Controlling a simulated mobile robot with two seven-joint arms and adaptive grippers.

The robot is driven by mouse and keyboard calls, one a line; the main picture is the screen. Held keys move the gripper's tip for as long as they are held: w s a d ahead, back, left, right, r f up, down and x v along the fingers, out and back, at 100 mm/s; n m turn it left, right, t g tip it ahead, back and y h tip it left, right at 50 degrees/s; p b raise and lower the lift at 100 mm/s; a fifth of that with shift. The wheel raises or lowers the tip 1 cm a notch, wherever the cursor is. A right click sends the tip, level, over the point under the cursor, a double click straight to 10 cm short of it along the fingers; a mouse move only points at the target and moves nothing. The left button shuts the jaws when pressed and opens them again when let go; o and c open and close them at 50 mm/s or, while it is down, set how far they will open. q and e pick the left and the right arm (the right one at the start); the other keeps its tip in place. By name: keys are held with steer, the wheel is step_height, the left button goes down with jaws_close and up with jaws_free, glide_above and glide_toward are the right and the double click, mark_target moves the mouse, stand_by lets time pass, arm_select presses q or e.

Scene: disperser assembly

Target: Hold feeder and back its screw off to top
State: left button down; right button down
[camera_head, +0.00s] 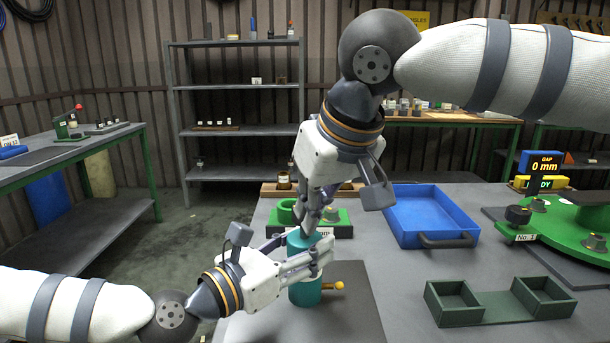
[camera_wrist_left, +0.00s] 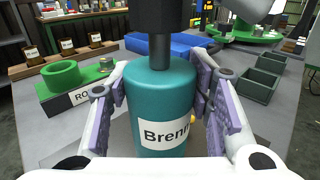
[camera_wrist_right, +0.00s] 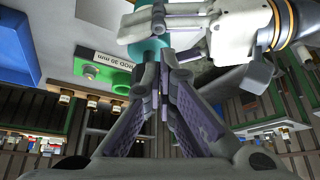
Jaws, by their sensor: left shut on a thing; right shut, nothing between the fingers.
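The feeder is a teal cylinder (camera_head: 305,294) standing upright on a dark mat, with a brass-coloured nozzle (camera_head: 334,285) low on its side. In the left wrist view the feeder (camera_wrist_left: 160,90) carries a white label reading "Brenn", partly cut off. My left gripper (camera_head: 318,258) is shut around its upper body, one finger on each side. My right gripper (camera_head: 312,224) points down at the feeder's top, shut and empty.
A green block with a ring (camera_head: 340,231) stands behind the feeder. A blue tray (camera_head: 430,207) lies to the right, and a dark green two-bin holder (camera_head: 500,318) nearer. A green round fixture (camera_head: 565,228) with a "GAP 0 mm" display (camera_head: 541,162) is at far right.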

steer(key=shift+w, duration=0.35)
stand_by(0.3)
steer(key=shift+d, duration=0.2)
